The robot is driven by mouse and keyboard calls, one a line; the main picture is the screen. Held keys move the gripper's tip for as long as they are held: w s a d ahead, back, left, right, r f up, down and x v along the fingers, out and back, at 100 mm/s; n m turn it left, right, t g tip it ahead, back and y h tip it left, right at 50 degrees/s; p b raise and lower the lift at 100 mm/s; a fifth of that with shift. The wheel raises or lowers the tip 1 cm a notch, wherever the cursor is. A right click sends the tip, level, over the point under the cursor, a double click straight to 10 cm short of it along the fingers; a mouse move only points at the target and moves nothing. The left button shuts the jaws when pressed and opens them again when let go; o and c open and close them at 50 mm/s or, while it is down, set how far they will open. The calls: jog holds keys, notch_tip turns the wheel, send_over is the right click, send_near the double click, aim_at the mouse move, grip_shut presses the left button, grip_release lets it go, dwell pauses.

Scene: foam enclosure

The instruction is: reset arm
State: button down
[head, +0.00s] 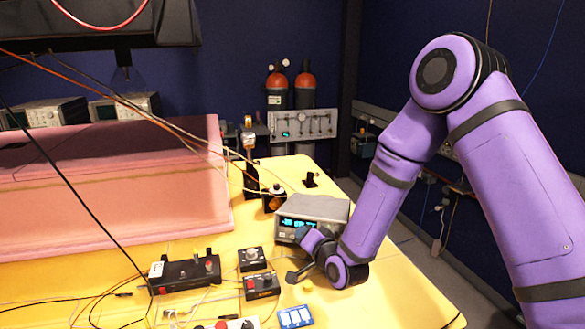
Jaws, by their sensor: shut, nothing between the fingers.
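My purple arm comes in from the right, bends at a high elbow and reaches down to the yellow table. My gripper (294,276) is at the low end of the arm, small and dark, just in front of a grey instrument box with a lit blue display (318,208). It looks shut with nothing held, and its fingers are hard to make out. The arm's end covers part of the box's front. Whether it touches the box or the table I cannot tell.
The pink foam enclosure (110,209) fills the left of the yellow table (385,300). Small black control boxes (262,285), a blue module (295,317) and loose cables lie left of my gripper. Cables also hang across the left. Red-topped cylinders (305,90) stand behind. The table's right front is clear.

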jog(key=s+d+r+n+g+h, duration=0.2)
jog(key=s+d+r+h, duration=0.15)
jog(key=d+r, duration=0.55)
jog(key=s+d+r+n+g+h, duration=0.2)
jog(key=s+d+r, duration=0.4)
jog(key=r, duration=0.5)
jog(key=s+d+r+g+h, duration=0.1)
jog(key=s+d, duration=0.5)
jog(key=s, duration=0.6)
jog(key=s+d+r+g+h, duration=0.1)
jog(key=s+d+r+g, duration=0.3)
jog(key=s, duration=0.9)
notch_tip(320, 180, up, 2)
jog(key=shift+s+d+h, duration=0.3)
jog(key=shift+d+h, duration=0.05)
jog(key=shift+d, duration=0.65)
